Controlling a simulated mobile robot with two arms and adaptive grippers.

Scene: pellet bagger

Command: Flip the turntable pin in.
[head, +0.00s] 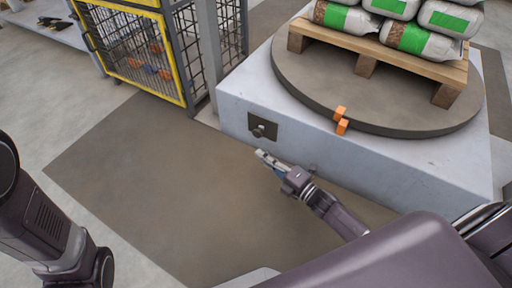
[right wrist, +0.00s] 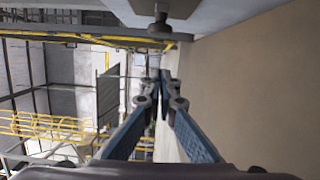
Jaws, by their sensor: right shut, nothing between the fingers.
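The turntable pin (head: 260,133) is a small grey knob on a dark plate (head: 287,130) on the pale side of the turntable base (head: 400,160). It also shows at the top of the right wrist view (right wrist: 160,27), beyond the fingertips. My right gripper (head: 259,153) is shut and empty, just below and in front of the pin, apart from it. Its blue-padded fingers (right wrist: 163,80) meet at the tips in the right wrist view. The round turntable (head: 300,85) sits on the base. My left arm shows at the left, but its gripper is out of view.
A wooden pallet (head: 367,66) with white and green bags (head: 424,40) stands on the turntable. Orange blocks (head: 341,112) sit at the turntable's rim and base edge, lined up closely. A yellow-framed mesh cage (head: 140,55) stands left of the base. The floor in front is clear.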

